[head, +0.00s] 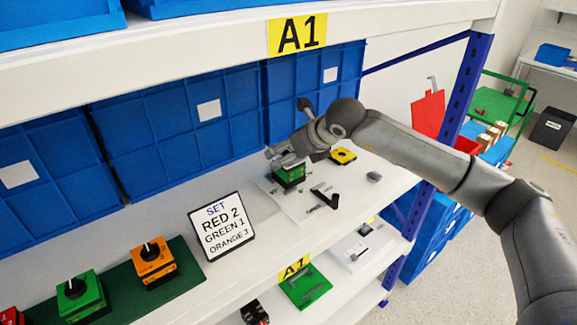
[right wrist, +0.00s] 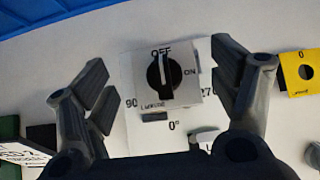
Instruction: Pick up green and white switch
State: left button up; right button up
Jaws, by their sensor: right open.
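The green and white switch (head: 290,176) stands on a white sheet on the shelf. In the right wrist view its white top (right wrist: 137,72) shows a black knob and the marks OFF and ON. My right gripper (head: 284,158) is right above the switch in the head view, pointing down and partly covering its top. In the right wrist view the open fingers of my right gripper (right wrist: 162,82) stand on either side of the switch, with gaps on both sides. Nothing is held. My left gripper is not in view.
A yellow block (head: 343,156) sits to the right behind the switch. A black handle (head: 326,198) lies in front. A sign (head: 222,228) stands to the left, beyond it orange (head: 152,264) and green (head: 80,296) switches. Blue bins (head: 180,110) line the back; an upper shelf overhangs.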

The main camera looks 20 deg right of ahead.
jog(key=p+x, duration=0.2)
jog(key=x, duration=0.2)
jog(key=shift+w+d+f, duration=0.1)
jog(key=shift+w+f, duration=0.25)
jog(key=shift+f, duration=0.05)
jog(key=c, duration=1.2)
